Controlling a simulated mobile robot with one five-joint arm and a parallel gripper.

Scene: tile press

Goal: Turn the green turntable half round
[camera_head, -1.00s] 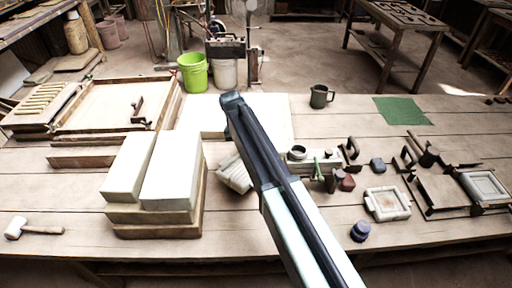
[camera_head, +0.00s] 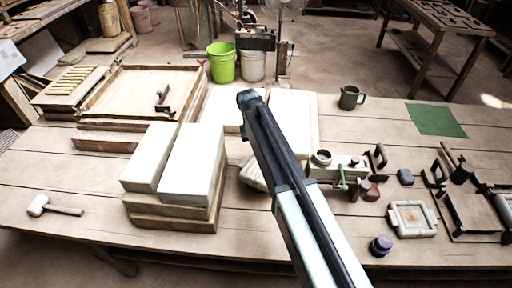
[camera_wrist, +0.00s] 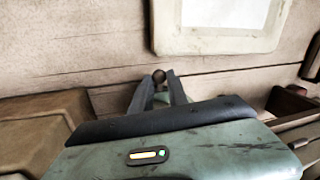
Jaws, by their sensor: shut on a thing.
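I cannot make out a green turntable in the head view; my arm covers part of the bench. My gripper's fingertips show in the wrist view (camera_wrist: 160,84). They are close together around a small dark brown round knob (camera_wrist: 158,75) that shows at their tips. What the knob belongs to is hidden below the fingers and the gripper body. In the head view my arm reaches over the middle of the bench, and the fingers cannot be seen.
Pale blocks (camera_head: 190,165) are stacked on boards left of my arm. A mallet (camera_head: 52,207) lies at far left. A pale-framed panel (camera_wrist: 218,40) is ahead in the wrist view.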

